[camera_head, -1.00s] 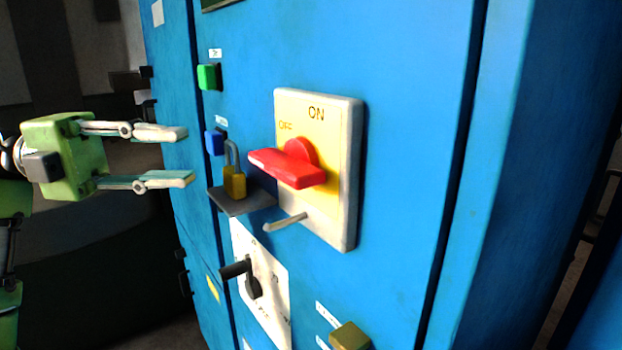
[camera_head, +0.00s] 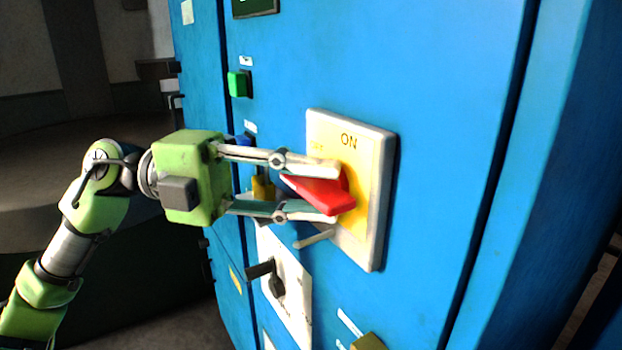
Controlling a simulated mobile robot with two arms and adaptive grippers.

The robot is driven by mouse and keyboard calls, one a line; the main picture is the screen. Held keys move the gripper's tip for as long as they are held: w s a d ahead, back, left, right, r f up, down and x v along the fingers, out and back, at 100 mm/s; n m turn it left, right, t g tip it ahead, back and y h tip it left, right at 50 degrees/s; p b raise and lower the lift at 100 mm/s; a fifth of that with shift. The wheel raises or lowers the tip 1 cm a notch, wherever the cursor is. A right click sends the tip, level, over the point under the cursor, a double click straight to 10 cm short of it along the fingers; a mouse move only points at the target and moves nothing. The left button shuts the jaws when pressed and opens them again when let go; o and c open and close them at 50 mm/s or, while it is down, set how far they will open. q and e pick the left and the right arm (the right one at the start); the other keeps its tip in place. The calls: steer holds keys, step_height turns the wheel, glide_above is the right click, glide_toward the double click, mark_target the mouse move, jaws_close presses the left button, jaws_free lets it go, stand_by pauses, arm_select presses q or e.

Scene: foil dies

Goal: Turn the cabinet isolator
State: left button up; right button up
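The isolator is a red handle (camera_head: 322,194) on a yellow plate with a pale frame (camera_head: 385,205), mounted on the blue cabinet (camera_head: 440,90). ON is printed at the top of the plate; the OFF mark at its upper left is faint. The red handle points to the left and slightly up. My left gripper (camera_head: 338,190) is open, one finger above the handle and one below it, with the handle between them. I cannot tell whether the fingers touch it. My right gripper is not in view.
A yellow padlock (camera_head: 262,187) is mostly hidden behind my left gripper. A peg (camera_head: 314,239) sticks out below the handle. A black lever (camera_head: 268,273) is on a white plate lower down. A green button (camera_head: 238,84) is at upper left, and a brass-coloured block (camera_head: 369,342) at the bottom.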

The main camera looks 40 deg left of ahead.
arm_select(q)
jaws_close()
steer(key=shift+y, duration=0.3)
steer(key=shift+m+g+y, duration=0.3)
steer(key=shift+m+y, duration=0.7)
steer(key=shift+m, duration=0.1)
steer(key=m+y, duration=0.2)
steer(key=shift+y+b, duration=0.3)
steer(key=shift+b, duration=0.1)
steer(key=m+t+y, duration=0.1)
steer(key=m+y, duration=0.1)
steer(key=y, duration=0.2)
steer(key=shift+m+y+p, duration=0.35)
steer(key=shift+m+y, duration=0.05)
steer(key=shift+m+t+y, duration=0.5)
steer(key=shift+m+y, duration=0.4)
steer(key=shift+y, duration=0.6)
